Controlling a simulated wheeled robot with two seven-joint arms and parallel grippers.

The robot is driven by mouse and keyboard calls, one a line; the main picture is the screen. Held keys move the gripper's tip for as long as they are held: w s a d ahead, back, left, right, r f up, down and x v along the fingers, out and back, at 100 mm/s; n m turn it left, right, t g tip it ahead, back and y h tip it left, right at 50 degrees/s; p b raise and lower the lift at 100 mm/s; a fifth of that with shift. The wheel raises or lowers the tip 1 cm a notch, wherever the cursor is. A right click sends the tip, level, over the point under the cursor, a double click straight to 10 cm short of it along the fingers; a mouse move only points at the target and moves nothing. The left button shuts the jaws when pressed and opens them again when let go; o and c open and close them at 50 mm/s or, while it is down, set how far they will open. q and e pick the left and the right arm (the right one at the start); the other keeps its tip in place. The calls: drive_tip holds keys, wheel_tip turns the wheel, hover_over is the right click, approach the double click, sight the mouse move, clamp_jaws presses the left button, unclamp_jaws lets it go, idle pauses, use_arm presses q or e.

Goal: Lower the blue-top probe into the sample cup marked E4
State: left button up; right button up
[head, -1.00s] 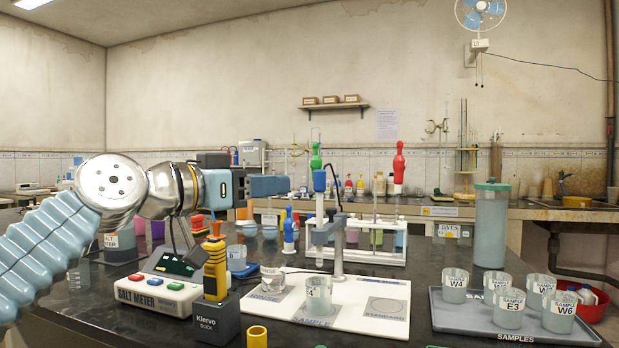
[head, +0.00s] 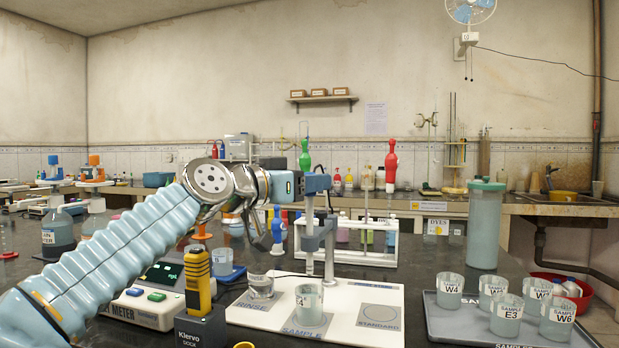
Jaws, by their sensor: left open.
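The probe (head: 309,238) hangs upright in the clamp of a grey stand (head: 329,252). The sample cup marked E4 (head: 312,308) stands on the SAMPLE square of the white board (head: 366,293), directly under the probe. The probe's lower end appears just above the cup's rim; I cannot tell whether it dips in. My left gripper (head: 317,183) is open, with its fingers level with the probe's top. Whether they touch it is hidden. My right gripper is not in view.
A clear cup (head: 260,287) is on the RINSE square; the STANDARD square (head: 380,313) is empty. The salt meter (head: 150,302) and a yellow device in a dock (head: 198,280) stand left. A tray (head: 475,328) of several sample cups is right. A dropper rack (head: 370,255) stands behind.

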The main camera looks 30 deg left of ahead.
sight(309, 235)
use_arm(q)
drive_tip(key=shift+w+d, duration=0.1)
drive_tip(key=shift+w, duration=0.2)
clamp_jaws()
wheel_tip(309, 235, down, 7)
drive_tip(key=b, duration=0.7)
drive_tip(key=shift+r, duration=0.1)
